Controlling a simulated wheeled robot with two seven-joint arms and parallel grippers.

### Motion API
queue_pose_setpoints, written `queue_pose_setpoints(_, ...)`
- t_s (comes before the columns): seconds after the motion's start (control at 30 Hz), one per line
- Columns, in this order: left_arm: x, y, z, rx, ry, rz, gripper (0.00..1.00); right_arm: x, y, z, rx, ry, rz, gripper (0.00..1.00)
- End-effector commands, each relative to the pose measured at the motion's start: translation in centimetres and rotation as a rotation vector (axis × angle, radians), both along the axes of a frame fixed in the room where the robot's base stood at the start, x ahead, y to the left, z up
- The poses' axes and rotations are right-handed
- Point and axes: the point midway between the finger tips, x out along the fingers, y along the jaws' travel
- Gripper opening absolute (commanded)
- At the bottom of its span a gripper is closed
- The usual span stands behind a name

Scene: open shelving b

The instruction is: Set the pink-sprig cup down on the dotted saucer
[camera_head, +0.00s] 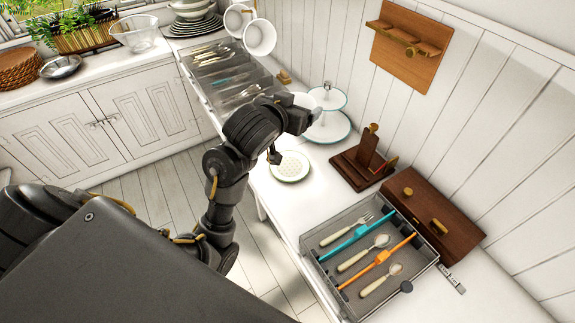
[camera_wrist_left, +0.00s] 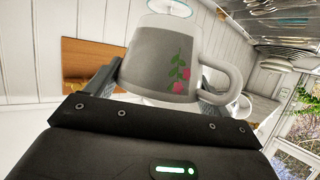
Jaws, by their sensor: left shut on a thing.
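The pink-sprig cup (camera_wrist_left: 160,62) is a pale cup with a pink flower sprig and a handle on its right side in the left wrist view. My left gripper (camera_wrist_left: 155,88) is shut on it, one finger on each side. In the head view my left gripper (camera_head: 297,114) is above the white counter, and only a pale bit of the cup (camera_head: 306,100) seems to show behind it. The dotted saucer (camera_head: 290,168) lies flat on the counter below and in front of the gripper, with nothing on it. My right gripper is not in view.
A two-tier stand (camera_head: 330,128) stands close behind the gripper. A dark wooden stand (camera_head: 358,170), a wooden box (camera_head: 432,215) and a clear cutlery tray (camera_head: 312,248) are to the right.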

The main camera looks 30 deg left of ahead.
Motion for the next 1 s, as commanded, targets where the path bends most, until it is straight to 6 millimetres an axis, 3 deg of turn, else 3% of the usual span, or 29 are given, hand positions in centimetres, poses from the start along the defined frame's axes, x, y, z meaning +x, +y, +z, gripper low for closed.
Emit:
queue_pose_setpoints(0.03, -1.2, 0.9, -2.5, 0.015, 0.006, -0.003, 0.55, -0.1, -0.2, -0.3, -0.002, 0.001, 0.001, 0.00)
queue_pose_setpoints(0.2, -4.9, 1.8, -7.5, 0.017, 0.003, -0.066, 0.55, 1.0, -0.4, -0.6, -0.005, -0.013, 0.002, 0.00)
queue_pose_setpoints(0.33, -7.3, 1.7, -9.9, 0.006, 0.016, -0.123, 0.55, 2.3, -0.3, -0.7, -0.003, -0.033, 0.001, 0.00)
queue_pose_setpoints(0.53, -8.6, 1.4, -11.0, -0.007, 0.024, -0.160, 0.55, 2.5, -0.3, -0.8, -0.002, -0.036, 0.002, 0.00)
queue_pose_setpoints(0.73, -7.0, 1.8, -12.1, -0.002, 0.020, -0.162, 0.55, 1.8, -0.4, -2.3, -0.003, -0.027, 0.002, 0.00)
queue_pose_setpoints(1.0, -0.4, 3.1, -15.0, -0.011, 0.023, -0.157, 0.55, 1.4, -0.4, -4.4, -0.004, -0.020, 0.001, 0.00)
